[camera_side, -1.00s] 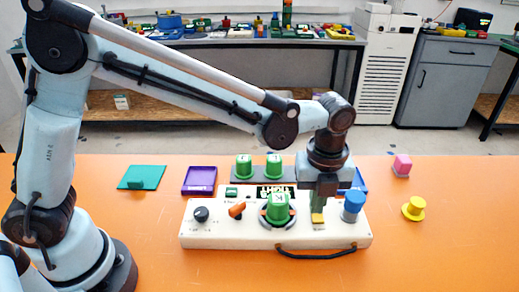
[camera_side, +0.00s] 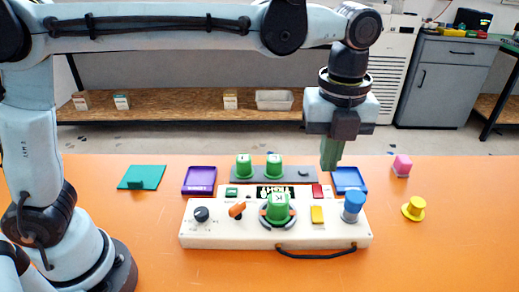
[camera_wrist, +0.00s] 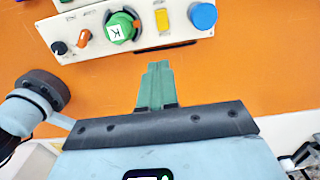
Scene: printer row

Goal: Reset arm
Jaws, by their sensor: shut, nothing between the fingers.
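My gripper (camera_side: 331,153) is raised above the orange table, over the back right part of a white control panel (camera_side: 215,240). Its green fingers are together with nothing between them. In the wrist view, my gripper (camera_wrist: 158,68) points toward the panel (camera_wrist: 135,48), with bare table between. The panel carries a black knob (camera_side: 201,214), an orange switch (camera_side: 237,210), a large green knob (camera_side: 278,208), a red button (camera_side: 318,191), a yellow button (camera_side: 317,215) and a blue knob (camera_side: 352,205). My gripper touches none of them.
Behind the panel are a green plate (camera_side: 141,177), a purple tray (camera_side: 199,180), a blue tray (camera_side: 349,180) and a grey strip with two green knobs (camera_side: 259,166). A pink block (camera_side: 402,165) and yellow knob (camera_side: 414,208) stand right. The front table is clear.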

